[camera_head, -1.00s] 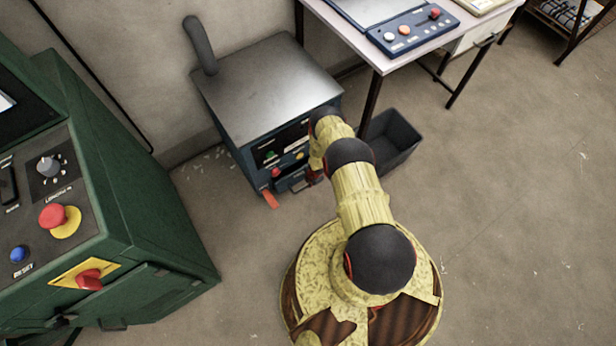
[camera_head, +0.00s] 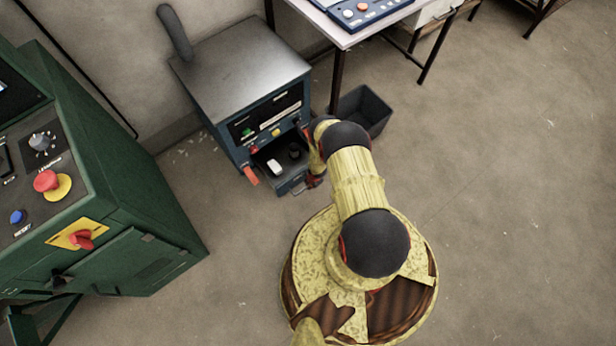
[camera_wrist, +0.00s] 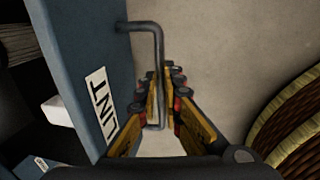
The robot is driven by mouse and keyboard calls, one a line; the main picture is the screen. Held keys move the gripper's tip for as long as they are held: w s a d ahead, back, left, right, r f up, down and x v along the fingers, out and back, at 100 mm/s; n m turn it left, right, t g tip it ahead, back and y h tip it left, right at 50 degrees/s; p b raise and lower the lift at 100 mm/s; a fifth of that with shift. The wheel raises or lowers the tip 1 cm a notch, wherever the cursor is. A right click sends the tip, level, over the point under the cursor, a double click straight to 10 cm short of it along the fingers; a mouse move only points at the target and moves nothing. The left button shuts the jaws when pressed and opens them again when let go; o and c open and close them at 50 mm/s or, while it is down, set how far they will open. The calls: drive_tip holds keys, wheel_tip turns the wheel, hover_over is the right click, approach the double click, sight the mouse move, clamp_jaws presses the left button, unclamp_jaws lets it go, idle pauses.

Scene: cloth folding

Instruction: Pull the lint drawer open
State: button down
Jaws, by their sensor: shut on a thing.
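The lint drawer (camera_head: 290,186) stands out from the front of the blue machine (camera_head: 244,75), and its dark inside shows. In the wrist view its blue front (camera_wrist: 88,45) carries a white LINT label (camera_wrist: 101,104). A grey bar handle (camera_wrist: 150,25) sticks out from that front. My gripper (camera_wrist: 165,85) is shut on the handle, one finger on each side. In the head view my gripper (camera_head: 314,180) is small and partly hidden by my arm, at the drawer's right front. A white block (camera_head: 275,168) and a black round thing (camera_head: 294,152) show in the drawer.
An orange-red tab (camera_head: 251,175) sticks out at the machine's lower left. A dark bin (camera_head: 368,112) stands to its right beside a table (camera_head: 345,38). A green control cabinet (camera_head: 110,200) stands at the left. The floor in front of the drawer is clear up to my base.

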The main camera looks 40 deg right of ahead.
drive_tip(key=shift+s, duration=0.35)
drive_tip(key=c, duration=1.9)
unclamp_jaws()
drive_tip(key=shift+r, duration=0.15)
drive_tip(key=r, duration=0.3)
drive_tip(key=s+r, duration=0.1)
drive_tip(key=r, duration=0.3)
drive_tip(key=s+r, duration=0.1)
drive_tip(key=r, duration=0.3)
drive_tip(key=shift+s+r, duration=0.1)
drive_tip(key=shift+r, duration=0.1)
